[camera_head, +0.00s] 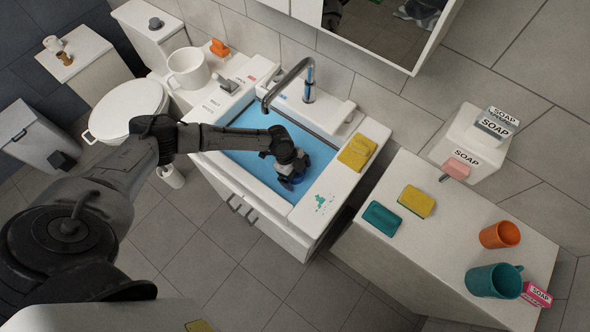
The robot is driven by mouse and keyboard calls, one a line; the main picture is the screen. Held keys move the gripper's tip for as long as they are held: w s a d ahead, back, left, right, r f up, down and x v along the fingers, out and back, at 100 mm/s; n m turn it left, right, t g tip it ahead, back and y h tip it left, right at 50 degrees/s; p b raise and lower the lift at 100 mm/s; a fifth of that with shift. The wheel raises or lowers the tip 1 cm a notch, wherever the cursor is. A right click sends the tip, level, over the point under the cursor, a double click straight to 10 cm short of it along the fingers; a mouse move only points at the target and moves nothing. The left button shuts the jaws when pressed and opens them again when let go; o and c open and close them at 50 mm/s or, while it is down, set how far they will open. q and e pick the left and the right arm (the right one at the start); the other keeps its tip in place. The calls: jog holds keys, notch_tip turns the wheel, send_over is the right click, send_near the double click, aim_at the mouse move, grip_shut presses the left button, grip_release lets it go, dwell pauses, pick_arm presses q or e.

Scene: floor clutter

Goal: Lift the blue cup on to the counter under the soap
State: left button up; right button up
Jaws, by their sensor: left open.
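My left gripper (292,178) is open and reaches down into the sink basin. A small dark blue round thing (290,184) shows just under its fingers. It may be the blue cup, but the gripper hides most of it, and I cannot tell whether they touch. The white counter (440,255) stands at the right. Above its back edge is a white wall unit (470,140) labelled SOAP, with soap boxes (495,123) on top and a pink bar at its front. A teal mug (490,281) and an orange cup (500,235) stand on the counter.
The counter also holds a teal sponge (382,218), a yellow sponge (417,201) and a pink soap box (537,294). The faucet (285,82) arches over the blue-filled sink (250,165). A yellow sponge (357,152) lies on its right rim. The counter's middle is clear.

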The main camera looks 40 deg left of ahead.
pick_arm(q)
jog(key=shift+f, duration=0.1)
jog(key=c, duration=0.9)
